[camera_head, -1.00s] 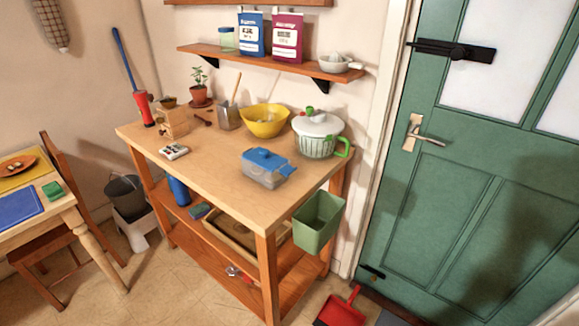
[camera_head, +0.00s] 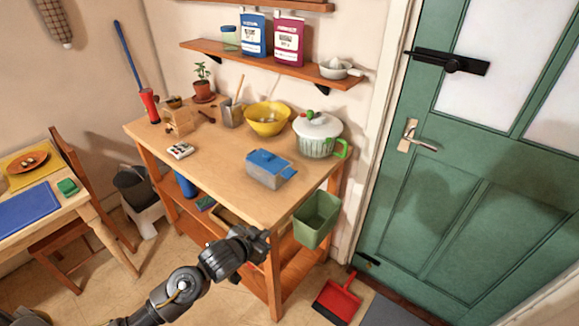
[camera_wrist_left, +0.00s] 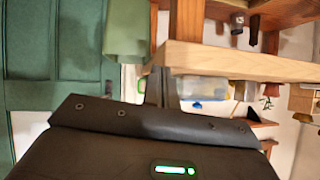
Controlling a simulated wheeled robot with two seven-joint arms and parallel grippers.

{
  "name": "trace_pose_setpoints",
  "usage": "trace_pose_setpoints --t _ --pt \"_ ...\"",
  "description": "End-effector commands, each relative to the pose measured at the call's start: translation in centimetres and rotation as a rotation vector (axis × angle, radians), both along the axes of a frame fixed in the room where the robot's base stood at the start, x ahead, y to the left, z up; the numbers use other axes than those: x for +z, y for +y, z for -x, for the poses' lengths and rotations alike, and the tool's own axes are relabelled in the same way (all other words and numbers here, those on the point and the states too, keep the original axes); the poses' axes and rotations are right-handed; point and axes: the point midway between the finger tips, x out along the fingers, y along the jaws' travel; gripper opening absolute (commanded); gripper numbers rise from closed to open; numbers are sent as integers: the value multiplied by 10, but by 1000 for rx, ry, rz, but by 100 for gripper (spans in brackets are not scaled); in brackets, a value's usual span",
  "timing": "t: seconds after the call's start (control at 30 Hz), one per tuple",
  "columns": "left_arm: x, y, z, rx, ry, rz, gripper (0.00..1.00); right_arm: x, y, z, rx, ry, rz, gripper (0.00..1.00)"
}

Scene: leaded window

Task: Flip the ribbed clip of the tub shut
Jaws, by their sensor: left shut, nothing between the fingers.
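The tub (camera_head: 266,178) is a clear grey box with a blue lid (camera_head: 268,160), standing upright near the front right of the wooden worktop (camera_head: 220,180). Its blue clip (camera_head: 289,173) sticks outward from the right end; its ribs are too small to make out. My left gripper (camera_head: 262,240) is shut and empty in front of the worktop's front edge, lower than the tub and apart from it. In the left wrist view, which is upside down, its closed fingers (camera_wrist_left: 161,88) show before the worktop edge, with the tub (camera_wrist_left: 203,88) beyond. My right gripper is not in view.
A green bin (camera_head: 316,219) hangs at the worktop's right end. A white-lidded pot with a green handle (camera_head: 318,136) and a yellow bowl (camera_head: 267,119) stand behind the tub. The worktop left of the tub is mostly clear. A red dustpan (camera_head: 338,298) lies on the floor.

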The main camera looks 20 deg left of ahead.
Motion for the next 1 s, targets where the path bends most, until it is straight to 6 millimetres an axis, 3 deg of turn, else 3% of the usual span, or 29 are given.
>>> trace_pose_setpoints --t 0.03,0.23,0.4,0.57,1.0 --pt "25 0 -14 -20 -54 -2 0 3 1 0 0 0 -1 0" --pt "87 -1 -62 -97 -220 14 0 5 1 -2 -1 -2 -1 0" --pt "129 2 -89 -151 -316 26 0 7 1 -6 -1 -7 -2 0" --pt "141 3 -96 -170 -343 32 0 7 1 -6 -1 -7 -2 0" --pt "141 0 -103 -171 -343 34 0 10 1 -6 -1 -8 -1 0"
